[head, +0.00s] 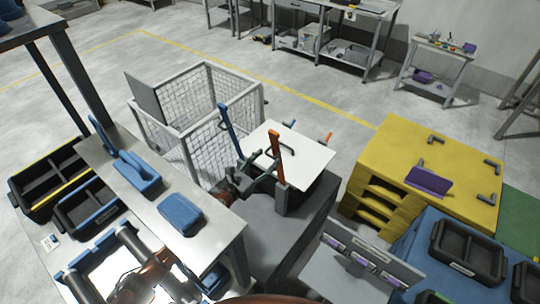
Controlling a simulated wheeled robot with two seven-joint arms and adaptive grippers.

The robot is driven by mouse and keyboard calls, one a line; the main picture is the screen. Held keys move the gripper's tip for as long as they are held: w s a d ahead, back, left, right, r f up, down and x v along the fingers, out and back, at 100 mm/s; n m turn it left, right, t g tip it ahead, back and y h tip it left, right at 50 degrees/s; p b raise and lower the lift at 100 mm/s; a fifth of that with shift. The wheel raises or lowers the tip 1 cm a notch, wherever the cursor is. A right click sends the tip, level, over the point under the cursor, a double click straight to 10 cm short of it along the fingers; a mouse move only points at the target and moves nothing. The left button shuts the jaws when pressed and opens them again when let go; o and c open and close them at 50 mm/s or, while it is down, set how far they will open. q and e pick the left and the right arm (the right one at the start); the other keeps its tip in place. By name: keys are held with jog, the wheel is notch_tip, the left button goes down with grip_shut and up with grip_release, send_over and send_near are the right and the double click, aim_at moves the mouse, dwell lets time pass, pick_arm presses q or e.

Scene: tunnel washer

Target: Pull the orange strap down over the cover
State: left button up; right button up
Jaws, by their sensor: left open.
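The orange strap (275,150) stands upright, at the near edge of the white cover (302,151) in the middle of the head view. My left gripper (264,170) is open, just left of the orange strap's lower part. I cannot tell whether its fingers touch the strap. A blue strap or lever (227,125) stands upright left of the cover. My right gripper does not show.
A white wire cage (215,95) stands behind and left. A metal table (145,188) with blue items is at the left. A yellow stepped block (415,160) and dark trays (467,252) are at the right. The floor behind is mostly clear.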

pick_arm(q)
jog(key=shift+x, duration=1.1)
jog(key=shift+w+d, duration=0.15)
jog(key=shift+w, duration=0.15)
jog(key=c, duration=1.2)
grip_shut()
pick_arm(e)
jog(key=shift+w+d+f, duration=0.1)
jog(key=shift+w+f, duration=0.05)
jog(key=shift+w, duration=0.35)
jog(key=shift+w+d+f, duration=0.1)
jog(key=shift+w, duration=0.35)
